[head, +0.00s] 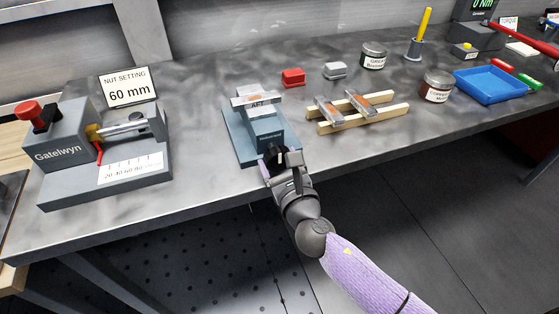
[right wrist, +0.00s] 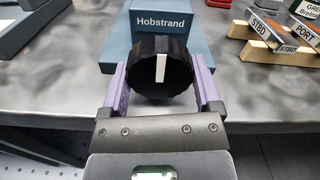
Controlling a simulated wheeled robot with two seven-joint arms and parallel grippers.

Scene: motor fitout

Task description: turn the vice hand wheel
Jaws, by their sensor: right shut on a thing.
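The vice (head: 264,129) is a blue-grey block on a blue base plate near the bench's front edge. It also shows in the right wrist view (right wrist: 195,32), labelled Hobstrand. A metal block marked AFT (head: 257,104) sits at its top. The hand wheel (right wrist: 178,78) is black and ribbed, with a white mark pointing about straight up; in the head view the wheel (head: 272,157) is partly covered by my gripper. My right gripper (head: 282,159) is shut on the wheel, with a purple finger on each side of it in the right wrist view (right wrist: 162,80). My left gripper is not in view.
A grey Gatelwyn fixture (head: 62,140) with a red knob stands at the left, by a 60 mm sign (head: 129,88). Wooden rails (head: 340,122) with metal blocks lie right of the vice. A red block (head: 293,78), jars and a blue tray (head: 488,86) stand further right.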

